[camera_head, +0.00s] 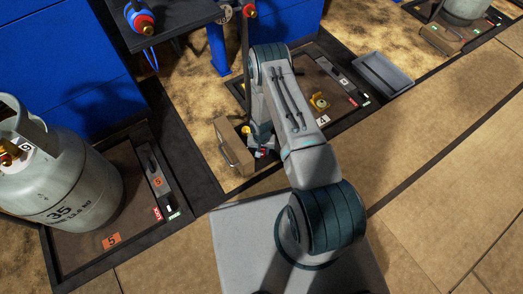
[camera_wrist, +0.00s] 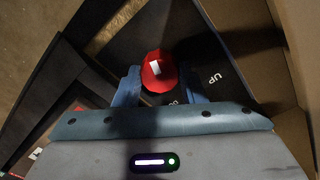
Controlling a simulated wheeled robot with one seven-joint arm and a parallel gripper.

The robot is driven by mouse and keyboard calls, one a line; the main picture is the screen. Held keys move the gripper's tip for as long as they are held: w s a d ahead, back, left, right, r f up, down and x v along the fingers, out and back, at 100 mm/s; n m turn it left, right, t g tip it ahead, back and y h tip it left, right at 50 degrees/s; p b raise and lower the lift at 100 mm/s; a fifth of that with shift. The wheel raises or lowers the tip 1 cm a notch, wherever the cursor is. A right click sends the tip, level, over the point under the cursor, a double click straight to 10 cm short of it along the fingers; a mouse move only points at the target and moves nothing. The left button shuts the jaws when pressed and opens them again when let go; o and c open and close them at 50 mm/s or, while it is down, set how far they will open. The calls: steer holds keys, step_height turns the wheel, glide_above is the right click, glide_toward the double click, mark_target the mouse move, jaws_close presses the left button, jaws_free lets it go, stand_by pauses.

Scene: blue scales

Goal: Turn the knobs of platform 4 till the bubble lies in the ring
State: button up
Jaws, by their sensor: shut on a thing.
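Platform 4 (camera_head: 335,113) lies past my arm in the head view, with a dark frame and a "4" label. A small yellow round piece (camera_head: 319,101), perhaps the level, sits on it; bubble and ring are too small to make out. In the wrist view a red knob (camera_wrist: 158,70) with a white mark stands between the two blue fingers of my gripper (camera_wrist: 160,84), which is shut on it. "UP" lettering shows on the dark surface beside the knob. In the head view my gripper (camera_head: 262,148) is low at the platform's near left corner, partly hidden by my arm.
A brown box (camera_head: 232,147) with a handle stands just left of my gripper. A grey tray (camera_head: 383,75) lies to the right of platform 4. A gas cylinder (camera_head: 70,185) stands on platform 5 at the left. The floor at the right is clear.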

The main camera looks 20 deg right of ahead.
steer(key=m+b, duration=0.1)
steer(key=m, duration=0.4)
steer(key=shift+m, duration=0.4)
stand_by(0.3)
steer(key=o, duration=1)
step_height(320, 180, up, 14)
steer(key=p, duration=0.5)
steer(key=shift+p, duration=0.3)
